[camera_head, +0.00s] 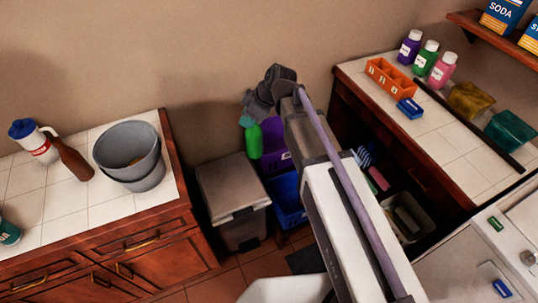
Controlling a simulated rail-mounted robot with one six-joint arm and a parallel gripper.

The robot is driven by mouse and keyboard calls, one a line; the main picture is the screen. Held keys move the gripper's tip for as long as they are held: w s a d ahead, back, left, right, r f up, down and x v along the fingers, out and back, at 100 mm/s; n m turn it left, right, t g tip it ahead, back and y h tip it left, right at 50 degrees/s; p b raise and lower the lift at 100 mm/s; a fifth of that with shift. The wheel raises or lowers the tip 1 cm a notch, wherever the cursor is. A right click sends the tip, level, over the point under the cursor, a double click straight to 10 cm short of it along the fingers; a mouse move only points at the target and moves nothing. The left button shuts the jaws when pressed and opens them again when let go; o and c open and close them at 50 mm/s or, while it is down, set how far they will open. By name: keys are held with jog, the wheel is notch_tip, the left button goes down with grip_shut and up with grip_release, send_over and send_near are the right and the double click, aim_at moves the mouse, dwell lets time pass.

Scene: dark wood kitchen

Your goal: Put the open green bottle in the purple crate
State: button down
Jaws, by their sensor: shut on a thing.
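My gripper (247,119) is shut on a green bottle (254,141), at the end of my raised arm. The bottle hangs below the jaws, roughly upright. Its top is hidden by the gripper, so I cannot see whether it has a cap. The purple crate (273,143) stands against the back wall, just right of the bottle and partly hidden by it and my arm. The bottle overlaps the crate's left side in the picture; I cannot tell whether it is over the crate or in front of it.
A blue crate (287,192) is below the purple one, with a grey lidded bin (232,190) to its left. The left counter holds a grey bucket (130,155) and brown bottle (75,160). The right counter holds a capped green bottle (426,58) and an orange divided tray (390,78).

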jog(key=w+d+f+m+t+h+b, duration=0.2)
jog(key=w+d+f+m+b, duration=0.35)
jog(key=w+f+b, duration=0.65)
jog(key=w+d+f+m+t+h+b, duration=0.15)
jog(key=w+d+f+m+b, duration=0.35)
jog(key=w+f+b, duration=0.65)
jog(key=w+d+f+m+t+h+b, duration=0.1)
jog(key=w+d+f+m+h+b, duration=0.25)
jog(key=w+d+f+b, duration=0.6)
notch_tip(320, 180, down, 13)
jog(key=w+a+y+b, duration=0.1)
jog(key=a+b, duration=0.1)
jog(key=b, duration=1.1)
jog(key=shift+w+a, duration=0.2)
jog(key=shift+a, duration=0.05)
jog(key=c, duration=0.8)
grip_release()
